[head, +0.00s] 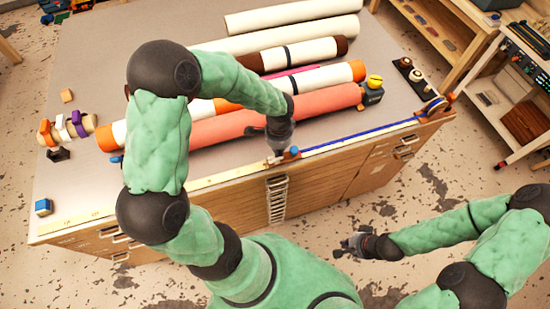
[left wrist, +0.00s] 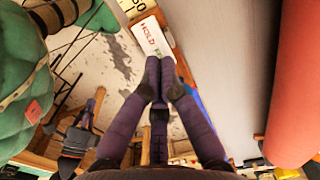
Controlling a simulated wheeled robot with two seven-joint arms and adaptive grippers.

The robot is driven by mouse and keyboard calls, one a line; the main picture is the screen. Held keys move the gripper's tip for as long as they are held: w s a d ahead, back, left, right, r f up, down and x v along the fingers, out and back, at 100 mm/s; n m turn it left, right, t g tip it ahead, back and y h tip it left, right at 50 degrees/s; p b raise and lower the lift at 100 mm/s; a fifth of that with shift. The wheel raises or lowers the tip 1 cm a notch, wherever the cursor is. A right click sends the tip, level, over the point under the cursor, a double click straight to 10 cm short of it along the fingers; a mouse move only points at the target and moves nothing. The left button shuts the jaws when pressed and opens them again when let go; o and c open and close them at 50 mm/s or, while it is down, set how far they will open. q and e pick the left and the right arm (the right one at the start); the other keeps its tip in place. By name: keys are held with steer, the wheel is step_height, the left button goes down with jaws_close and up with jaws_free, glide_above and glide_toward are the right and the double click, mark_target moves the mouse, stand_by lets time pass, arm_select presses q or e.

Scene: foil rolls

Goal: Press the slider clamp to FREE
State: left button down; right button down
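In the head view a small blue and orange piece (head: 291,153), apparently part of the clamp, sits at the table's front edge. My left gripper (head: 281,149) points down right beside it. In the left wrist view its fingertips (left wrist: 161,68) are together with nothing seen between them, at the plate's lower end; contact is unclear. My right gripper (head: 350,242) hangs away from the table over the floor, its fingers too small to judge.
A coral roll (head: 315,98) lies behind my left gripper, with several white and orange rolls farther back. A long ruler strip (head: 222,175) and a blue strip (head: 360,132) run along the front edge. A tape dispenser (head: 372,91) stands at the right.

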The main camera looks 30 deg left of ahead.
arm_select(q)
steer(key=shift+f+b, duration=0.65)
steer(key=shift+f, duration=0.15)
stand_by(0.4)
steer(key=shift+r, duration=0.15)
steer(key=shift+r+p, duration=2.75)
steer(key=shift+r, duration=0.7)
steer(key=shift+f, duration=0.1)
steer(key=s+d+f+n+h, duration=0.2)
steer(key=s+d+f+n, duration=0.45)
steer(key=f, duration=0.35)
steer(key=s+d+f+n+h, duration=0.2)
steer(key=s+d+f+n, duration=0.4)
steer(key=f, duration=0.5)
step_height(320, 180, down, 12)
steer(key=w+d+m+b, duration=0.1)
steer(key=d+m+b, duration=0.1)
steer(key=b, duration=1.2)
steer(key=shift+w+f+b, duration=0.15)
steer(key=shift+b, duration=0.2)
